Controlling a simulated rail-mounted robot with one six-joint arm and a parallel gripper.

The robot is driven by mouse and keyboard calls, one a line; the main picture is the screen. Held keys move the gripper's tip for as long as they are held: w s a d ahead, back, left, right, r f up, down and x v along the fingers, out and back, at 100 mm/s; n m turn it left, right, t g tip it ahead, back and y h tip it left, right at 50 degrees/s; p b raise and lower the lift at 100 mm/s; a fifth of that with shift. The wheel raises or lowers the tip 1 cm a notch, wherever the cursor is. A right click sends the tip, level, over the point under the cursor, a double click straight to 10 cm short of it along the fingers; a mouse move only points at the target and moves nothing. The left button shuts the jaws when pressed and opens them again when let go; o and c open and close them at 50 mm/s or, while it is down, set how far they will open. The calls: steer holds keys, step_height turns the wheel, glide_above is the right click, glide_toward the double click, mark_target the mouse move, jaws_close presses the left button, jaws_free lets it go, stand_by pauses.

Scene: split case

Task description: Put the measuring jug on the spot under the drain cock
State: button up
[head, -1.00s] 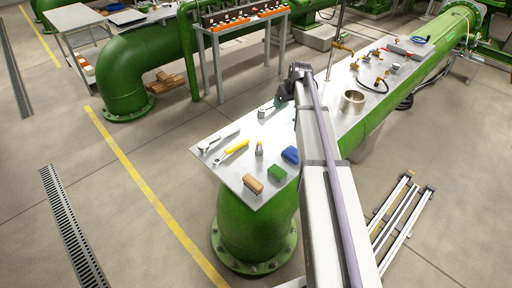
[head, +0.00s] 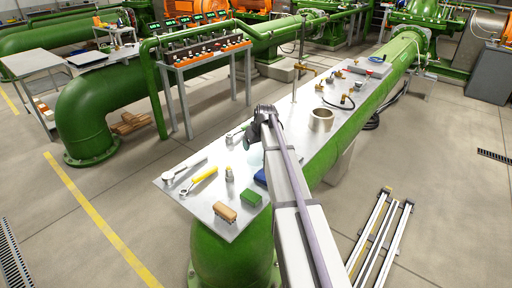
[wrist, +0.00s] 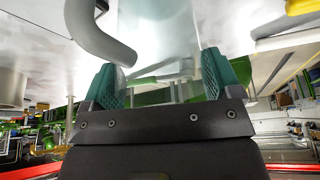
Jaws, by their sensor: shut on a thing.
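My gripper (wrist: 166,80) shows in the wrist view with its two teal pads pressed on either side of a clear, see-through body. I take this to be the measuring jug (wrist: 160,38). A thick grey curved piece (wrist: 98,40) lies beside the jug on the left; I cannot tell what it belongs to. In the head view my arm's end hangs over the near half of the metal-topped bench, and the jug is mostly hidden or too faint to make out. A brass cock (head: 304,73) on an upright pipe stands farther along the bench. The spot under it cannot be made out.
A steel pot (head: 321,120) stands on the bench right of my arm's end. A yellow-handled tool (head: 203,177), a brush (head: 225,211), a green block (head: 251,197) and a small bottle (head: 229,174) lie at the near end. Fittings and a black hose (head: 340,102) lie farther along.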

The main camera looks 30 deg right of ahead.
steer(key=shift+f, duration=0.25)
steer(key=o, duration=1)
steer(key=shift+r, duration=0.1)
steer(key=shift+r, duration=0.1)
steer(key=shift+r+p, duration=0.3)
steer(key=shift+r, duration=0.05)
steer(key=p+v, duration=1.1)
steer(key=v, duration=0.1)
steer(key=s+a+g, duration=0.1)
steer(key=s+a, duration=0.7)
steer(key=s+a+f+g, duration=0.1)
steer(key=s+a+g, duration=0.1)
steer(key=s+a, duration=0.6)
steer(key=s+a+g, duration=0.1)
steer(key=s+a, duration=0.7)
steer(key=s, duration=0.2)
steer(key=shift+a+f, duration=0.15)
steer(key=shift+f, duration=0.25)
steer(key=shift+w, duration=0.2)
steer(key=shift+c, duration=1.3)
steer(key=c, duration=0.8)
